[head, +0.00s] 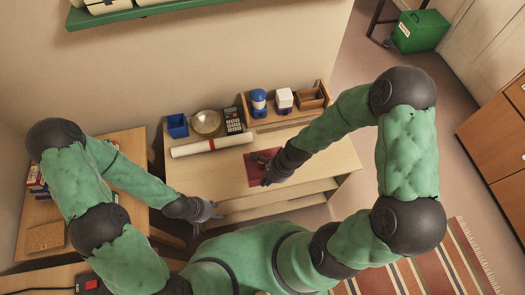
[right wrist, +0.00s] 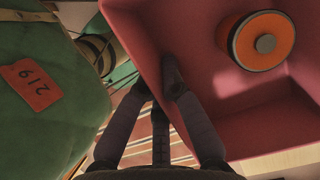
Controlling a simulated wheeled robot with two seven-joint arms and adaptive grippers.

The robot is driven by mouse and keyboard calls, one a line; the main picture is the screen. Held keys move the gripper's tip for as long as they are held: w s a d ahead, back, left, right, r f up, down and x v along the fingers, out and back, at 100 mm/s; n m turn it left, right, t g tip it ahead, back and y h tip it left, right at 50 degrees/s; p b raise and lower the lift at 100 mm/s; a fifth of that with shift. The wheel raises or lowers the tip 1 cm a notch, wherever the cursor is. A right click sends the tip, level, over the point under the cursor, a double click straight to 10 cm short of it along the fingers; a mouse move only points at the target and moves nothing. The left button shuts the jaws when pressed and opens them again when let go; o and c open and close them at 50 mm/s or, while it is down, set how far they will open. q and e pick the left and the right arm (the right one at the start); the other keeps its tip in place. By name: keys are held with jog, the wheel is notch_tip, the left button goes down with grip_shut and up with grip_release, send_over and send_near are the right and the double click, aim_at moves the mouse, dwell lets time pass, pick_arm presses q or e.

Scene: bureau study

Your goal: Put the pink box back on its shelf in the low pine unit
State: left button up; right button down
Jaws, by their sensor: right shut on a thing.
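The pink box (head: 254,178) is an open-topped box at the front of the low pine unit (head: 205,177). In the right wrist view the pink box (right wrist: 205,62) fills the right side, with an orange and black round object (right wrist: 258,41) inside it. My right gripper (head: 267,172) is shut on one of its side walls, and its fingers (right wrist: 160,82) straddle that wall. My arm hides part of the box, and I cannot tell whether it touches the top. Open shelves (head: 290,192) show on the unit's front. My left gripper (head: 217,210) is empty and looks open, left of the box.
On the unit's top stand a white roll (head: 212,144) with a red band, a blue bin (head: 177,126), a brass bowl (head: 206,122), a calculator (head: 234,121) and a wooden organiser (head: 290,117). A desk (head: 125,150) is at left. The striped rug (head: 425,275) is clear.

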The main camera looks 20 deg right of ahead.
jog(key=w+d+f, duration=0.1)
jog(key=w, duration=0.1)
jog(key=w+f+b, duration=0.1)
jog(key=w, duration=0.1)
jog(key=w+d+f+b, duration=0.1)
jog(key=w, duration=0.2)
jog(key=shift+d+f, duration=0.3)
jog(key=shift+d, duration=0.05)
jog(key=w+f+b, duration=0.1)
jog(key=w+d+f, duration=0.1)
jog(key=w+f, duration=0.1)
jog(key=w+f+b, duration=0.1)
jog(key=f, duration=0.1)
jog(key=shift+w+d+b, duration=0.35)
jog(key=shift+d, duration=0.05)
jog(key=f, duration=0.1)
jog(key=f+b, duration=0.2)
jog(key=f, duration=0.1)
jog(key=shift+w+d+f, duration=0.1)
jog(key=shift+w, duration=0.2)
jog(key=c, duration=1.4)
grip_release()
